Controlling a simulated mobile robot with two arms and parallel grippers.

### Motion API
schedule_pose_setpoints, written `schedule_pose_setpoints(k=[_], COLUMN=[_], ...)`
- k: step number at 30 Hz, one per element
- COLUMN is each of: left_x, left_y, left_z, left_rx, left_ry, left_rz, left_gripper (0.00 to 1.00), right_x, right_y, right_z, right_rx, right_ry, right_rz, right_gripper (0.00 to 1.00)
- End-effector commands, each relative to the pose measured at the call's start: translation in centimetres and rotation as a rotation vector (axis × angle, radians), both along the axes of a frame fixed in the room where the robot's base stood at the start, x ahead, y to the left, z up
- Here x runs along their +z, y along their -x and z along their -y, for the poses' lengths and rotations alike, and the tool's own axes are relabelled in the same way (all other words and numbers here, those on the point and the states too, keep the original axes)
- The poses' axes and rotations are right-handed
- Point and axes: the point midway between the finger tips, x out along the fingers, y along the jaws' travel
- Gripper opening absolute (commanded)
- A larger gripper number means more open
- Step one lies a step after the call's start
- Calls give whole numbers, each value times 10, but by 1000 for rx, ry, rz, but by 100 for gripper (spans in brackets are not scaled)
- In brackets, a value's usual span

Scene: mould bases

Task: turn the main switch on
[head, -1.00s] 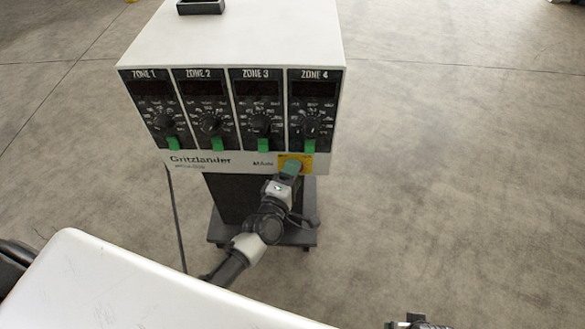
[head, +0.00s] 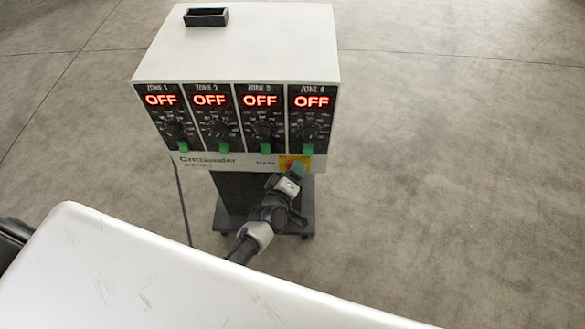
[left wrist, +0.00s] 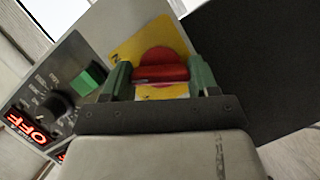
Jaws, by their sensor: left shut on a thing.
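The main switch (left wrist: 160,68) is a red rotary knob on a yellow plate at the lower right of the controller's front panel. In the head view its yellow plate (head: 285,161) shows beside my gripper. My left gripper (left wrist: 158,82) is shut on the red handle, one green finger at each end of it. In the head view the left gripper (head: 297,170) reaches up to the plate and hides most of the knob. The controller (head: 255,50) has four zone displays (head: 211,100), all lit red with OFF. My right gripper is not in view.
Green rocker switches (head: 222,147) and black dials sit under the displays. A small black tray (head: 206,16) lies on the controller's top. A white surface (head: 150,285) fills the lower left. The floor at the right is clear.

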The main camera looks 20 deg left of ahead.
Motion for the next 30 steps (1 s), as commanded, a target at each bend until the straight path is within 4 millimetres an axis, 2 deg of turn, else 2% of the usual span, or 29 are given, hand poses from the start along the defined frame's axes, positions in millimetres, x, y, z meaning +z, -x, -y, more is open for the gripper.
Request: schedule_pose_setpoints(k=[1, 15, 30], left_x=[2, 2, -1], left_y=[1, 1, 1], left_z=[1, 2, 2], left_rx=[-1, -2, -3], left_ry=[-19, -228, -285], left_rz=[-11, -72, -86], left_gripper=[36, 36, 36], right_x=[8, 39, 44], right_y=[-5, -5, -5], right_z=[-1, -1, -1], right_rx=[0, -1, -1], right_ry=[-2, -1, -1], right_rz=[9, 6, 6], right_gripper=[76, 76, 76])
